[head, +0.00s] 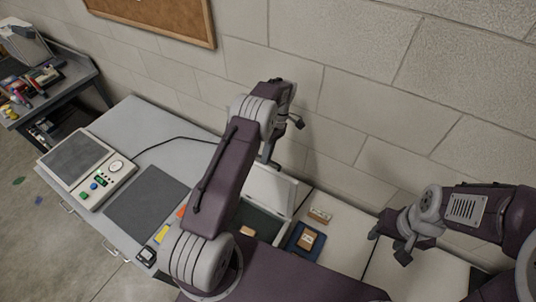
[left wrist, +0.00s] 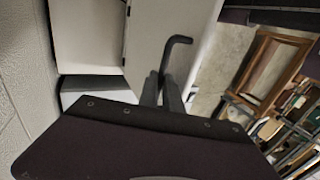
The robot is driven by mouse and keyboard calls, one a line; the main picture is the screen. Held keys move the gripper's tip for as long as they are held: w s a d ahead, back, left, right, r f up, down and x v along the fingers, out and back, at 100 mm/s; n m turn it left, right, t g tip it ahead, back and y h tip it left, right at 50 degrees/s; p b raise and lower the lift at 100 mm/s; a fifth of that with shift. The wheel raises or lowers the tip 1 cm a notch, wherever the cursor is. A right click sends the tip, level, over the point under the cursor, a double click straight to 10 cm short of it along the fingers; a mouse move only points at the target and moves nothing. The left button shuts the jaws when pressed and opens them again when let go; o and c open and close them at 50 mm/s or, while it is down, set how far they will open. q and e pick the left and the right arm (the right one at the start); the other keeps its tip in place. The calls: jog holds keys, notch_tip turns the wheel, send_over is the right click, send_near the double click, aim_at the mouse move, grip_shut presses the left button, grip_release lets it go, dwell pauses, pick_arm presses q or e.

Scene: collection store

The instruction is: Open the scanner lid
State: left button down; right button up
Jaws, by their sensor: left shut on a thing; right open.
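The scanner's pale lid (head: 270,188) stands raised at the back of the scanner, behind my left arm. The dark scanner bed (head: 262,224) is uncovered, with a small tan block (head: 247,231) at its front; my arm hides its left part. My left gripper (head: 270,155) is at the lid's upper edge. In the left wrist view its dark fingers (left wrist: 163,95) are shut on a thin, bent black bar (left wrist: 180,41), which looks like the lid's handle. My right gripper (head: 388,247) is open and empty, to the right of the scanner.
A blue tray (head: 292,239) with a tan item and a small box (head: 320,215) sit right of the scanner. A dark mat (head: 147,200) and a device with buttons (head: 75,160) are on the left. The block wall is close behind the bench.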

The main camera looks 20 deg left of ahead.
pick_arm(q)
jog(key=shift+s, duration=0.15)
jog(key=c, duration=1.9)
grip_release()
jog(key=o, duration=0.4)
jog(key=shift+a, duration=0.1)
jog(key=shift+r+b, duration=0.3)
jog(key=shift+b, duration=0.2)
jog(key=d+r+b, duration=0.1)
jog(key=d+r, duration=0.2)
jog(key=d+r+b, duration=0.1)
jog(key=d+r, duration=0.3)
jog(key=d+r+b, duration=0.2)
jog(key=d+r, duration=0.1)
jog(key=d, duration=0.1)
jog(key=shift+s+d+r, duration=0.15)
jog(key=shift+s+d, duration=0.1)
jog(key=shift+s, duration=0.1)
